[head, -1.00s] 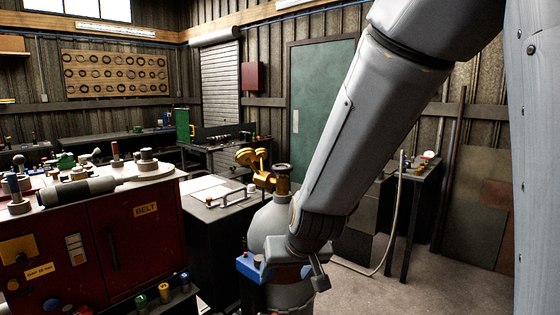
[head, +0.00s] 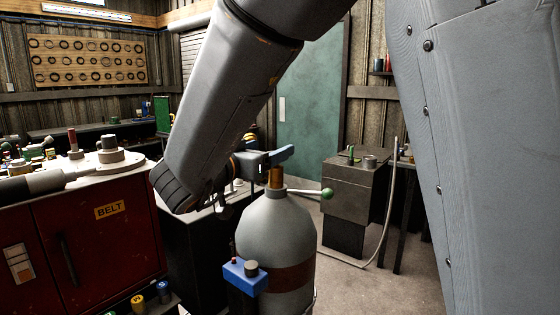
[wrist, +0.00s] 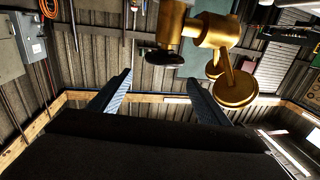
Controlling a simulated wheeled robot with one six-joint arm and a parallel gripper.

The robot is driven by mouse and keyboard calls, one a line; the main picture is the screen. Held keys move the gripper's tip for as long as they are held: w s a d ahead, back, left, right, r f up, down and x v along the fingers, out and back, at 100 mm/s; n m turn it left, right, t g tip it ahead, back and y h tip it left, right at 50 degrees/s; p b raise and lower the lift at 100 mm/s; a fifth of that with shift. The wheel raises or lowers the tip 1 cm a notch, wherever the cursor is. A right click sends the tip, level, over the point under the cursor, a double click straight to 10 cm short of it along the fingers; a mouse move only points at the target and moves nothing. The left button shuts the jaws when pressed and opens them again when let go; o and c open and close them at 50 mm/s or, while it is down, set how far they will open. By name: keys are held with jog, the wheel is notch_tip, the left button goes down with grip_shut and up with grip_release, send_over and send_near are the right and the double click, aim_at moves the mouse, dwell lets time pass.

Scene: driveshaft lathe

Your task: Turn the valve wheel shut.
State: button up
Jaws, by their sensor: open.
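A grey gas cylinder (head: 277,238) stands upright in the head view, with a brass valve (head: 276,178) on top. In the wrist view the brass valve body (wrist: 170,22) carries two round brass gauges (wrist: 236,86) and a dark valve wheel (wrist: 168,58). My gripper (head: 284,156) is at the cylinder's top in the head view, and its blue finger hides the wheel there. In the wrist view my gripper (wrist: 160,78) is open, its two blue fingers apart. The wheel appears in the gap just past the fingertips; I cannot tell whether they touch it.
A red cabinet marked BELT (head: 95,235) stands left of the cylinder. A rod with a green ball (head: 327,193) extends beside the valve. A grey pedestal (head: 352,195) stands behind right. Floor at front right is clear.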

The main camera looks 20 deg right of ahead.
jog(key=f+x, duration=0.2)
jog(key=x, duration=0.7)
jog(key=shift+h, duration=0.3)
jog(key=shift+a, duration=0.15)
jog(key=shift+c, duration=0.4)
jog(key=c, duration=1)
jog(key=shift+r+m+g, duration=0.1)
jog(key=shift+m+g, duration=0.3)
